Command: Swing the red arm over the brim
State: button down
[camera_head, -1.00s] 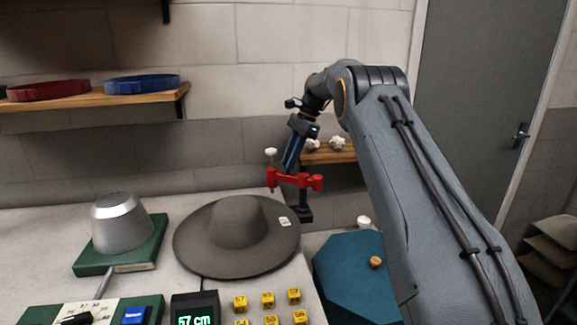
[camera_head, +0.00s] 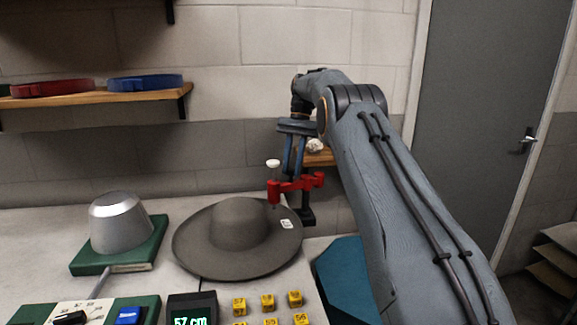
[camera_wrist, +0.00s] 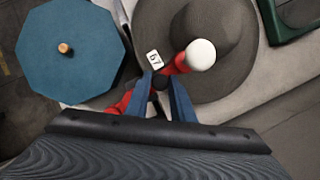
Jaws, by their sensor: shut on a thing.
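The red arm (camera_head: 283,187) sits on a dark post (camera_head: 307,215) behind the right side of the grey hat (camera_head: 238,225). A white knob (camera_head: 273,163) stands on its free end, above the hat's rear right brim. My gripper (camera_head: 294,173) comes down from above and is shut on the red arm between post and knob. In the wrist view, the blue fingers (camera_wrist: 159,80) straddle the red arm (camera_wrist: 181,65). There the white knob (camera_wrist: 200,54) overlaps the hat (camera_wrist: 235,70). The fingers hide part of the red arm.
A metal block on a green base (camera_head: 118,225) stands left of the hat. Several yellow numbered cubes (camera_head: 268,301) and a display (camera_head: 192,308) are in front. A blue octagonal top (camera_wrist: 70,50) lies right of the hat. Shelves (camera_head: 95,97) hang behind.

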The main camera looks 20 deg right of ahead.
jog(key=shift+s+r+n, duration=0.1)
jog(key=shift+s+n, duration=0.1)
jog(key=shift+n, duration=0.2)
dwell(0.3)
jog(key=c, duration=1.8)
grip_release()
